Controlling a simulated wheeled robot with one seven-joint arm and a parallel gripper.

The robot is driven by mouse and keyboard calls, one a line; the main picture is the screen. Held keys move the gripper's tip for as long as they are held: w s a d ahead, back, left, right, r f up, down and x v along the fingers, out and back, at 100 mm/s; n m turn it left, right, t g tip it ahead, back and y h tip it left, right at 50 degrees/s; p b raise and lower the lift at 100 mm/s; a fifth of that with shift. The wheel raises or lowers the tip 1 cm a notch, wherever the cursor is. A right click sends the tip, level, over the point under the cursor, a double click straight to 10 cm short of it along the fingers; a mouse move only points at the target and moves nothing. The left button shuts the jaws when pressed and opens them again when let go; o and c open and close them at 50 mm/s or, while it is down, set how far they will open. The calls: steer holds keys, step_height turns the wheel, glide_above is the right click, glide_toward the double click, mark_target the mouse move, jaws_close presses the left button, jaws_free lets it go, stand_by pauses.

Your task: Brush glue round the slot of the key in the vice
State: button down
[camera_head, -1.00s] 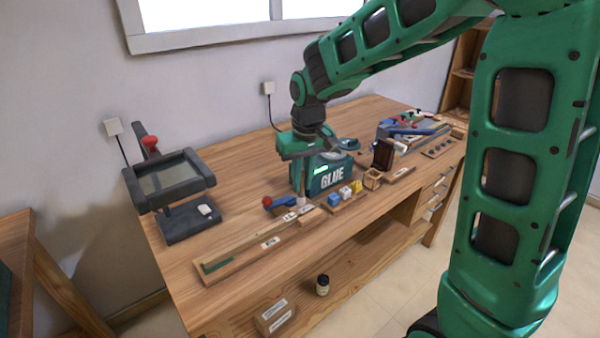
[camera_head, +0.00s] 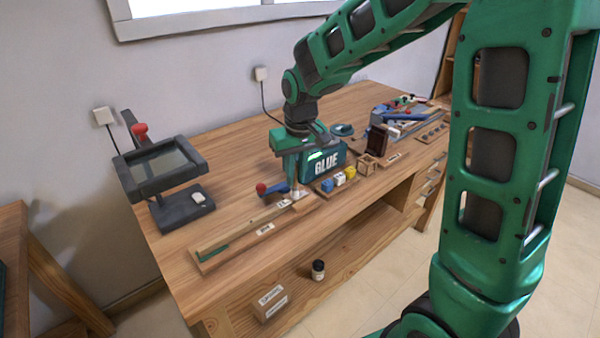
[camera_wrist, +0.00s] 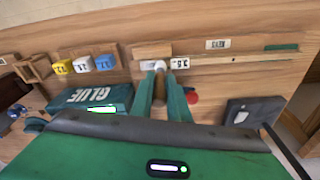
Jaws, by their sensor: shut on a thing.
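My gripper (camera_head: 293,186) points down beside the blue vice (camera_head: 278,189) with its red knob. In the wrist view my two green fingers (camera_wrist: 160,74) are shut on a slim brown thing with a pale round end, perhaps the glue brush (camera_wrist: 159,86). The fingers hide most of it. Its end is close to a wooden block and a white tag reading 3.5 (camera_wrist: 180,62). I cannot tell whether it touches anything. The green GLUE box (camera_head: 326,163) stands just right of my gripper. The key and its slot cannot be made out.
A long wooden rack with a green end (camera_head: 214,250) lies along the front edge. Blue, white and yellow numbered blocks (camera_head: 340,179) sit right of the vice. A dark framed stand (camera_head: 160,170) is at the left. The bench top (camera_head: 225,165) behind is clear.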

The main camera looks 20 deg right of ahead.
steer(key=shift+w+d, duration=0.35)
steer(key=shift+d, duration=0.35)
steer(key=shift+w+d, duration=0.2)
steer(key=shift+d, duration=0.65)
steer(key=shift+s+a, duration=0.25)
steer(key=shift+a, duration=0.2)
steer(key=shift+s+a, duration=0.25)
steer(key=shift+a, duration=0.8)
steer(key=shift+w+d, duration=0.25)
steer(key=shift+d, duration=0.5)
steer(key=shift+w+d, duration=0.25)
steer(key=shift+d, duration=0.5)
steer(key=shift+s+a, duration=0.2)
steer(key=shift+a, duration=0.25)
steer(key=shift+s+a, duration=0.15)
steer(key=shift+a, duration=0.4)
steer(key=shift+s+a, duration=0.15)
steer(key=shift+a, duration=0.35)
steer(key=shift+w+d, duration=0.25)
steer(key=shift+d, duration=0.5)
steer(key=shift+w+d, duration=0.25)
steer(key=shift+d, duration=0.45)
steer(key=shift+w+d+r, duration=0.1)
steer(key=shift+d+r, duration=0.05)
steer(key=shift+r, duration=0.05)
step_height(320, 180, up, 8)
steer(key=shift+f, duration=0.25)
